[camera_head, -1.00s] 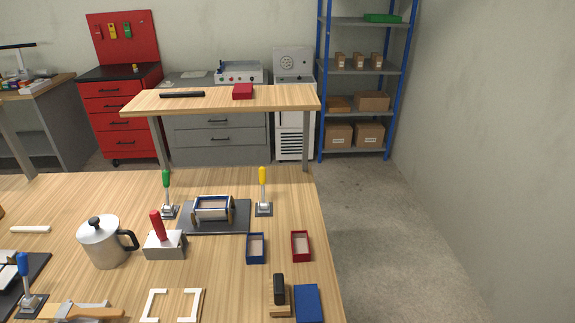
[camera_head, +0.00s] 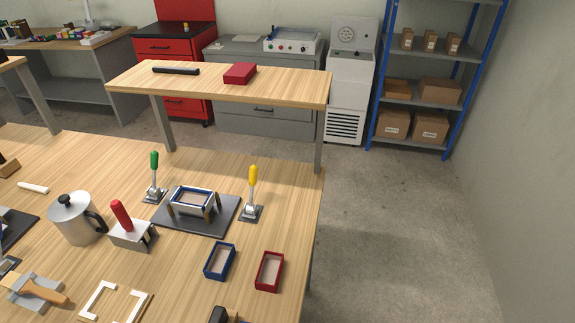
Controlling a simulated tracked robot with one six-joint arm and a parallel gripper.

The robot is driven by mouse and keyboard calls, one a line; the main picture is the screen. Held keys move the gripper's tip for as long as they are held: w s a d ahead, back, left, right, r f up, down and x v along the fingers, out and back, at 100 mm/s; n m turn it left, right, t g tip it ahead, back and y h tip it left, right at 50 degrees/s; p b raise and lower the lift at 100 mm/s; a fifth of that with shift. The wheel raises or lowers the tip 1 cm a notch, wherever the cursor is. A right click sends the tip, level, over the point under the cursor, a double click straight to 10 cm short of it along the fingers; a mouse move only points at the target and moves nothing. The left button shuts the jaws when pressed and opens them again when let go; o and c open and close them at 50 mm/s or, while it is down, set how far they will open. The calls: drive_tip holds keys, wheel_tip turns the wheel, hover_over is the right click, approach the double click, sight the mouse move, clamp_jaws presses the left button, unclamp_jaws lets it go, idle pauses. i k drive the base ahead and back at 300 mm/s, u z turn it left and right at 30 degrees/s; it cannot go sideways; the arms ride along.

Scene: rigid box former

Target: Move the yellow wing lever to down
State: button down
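The yellow wing lever (camera_head: 253,177) stands nearly upright on a small grey metal base at the right edge of the dark plate. The box former (camera_head: 192,201), a small frame with blue edges and wooden posts, sits on that plate (camera_head: 186,222). A green-handled lever (camera_head: 154,163) stands upright on its own base on the left side of the former.
A red-handled block (camera_head: 130,232) and a metal pot (camera_head: 77,219) stand to the left. A blue tray (camera_head: 220,261) and a red tray (camera_head: 269,271) lie in front. A raised wooden shelf (camera_head: 285,88) with a red box (camera_head: 240,73) stands behind. Bare tabletop surrounds the yellow lever's right side.

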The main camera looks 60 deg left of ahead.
sight(253, 174)
drive_tip(key=z, duration=0.05)
drive_tip(key=i, duration=1.25)
drive_tip(key=u, duration=4.45)
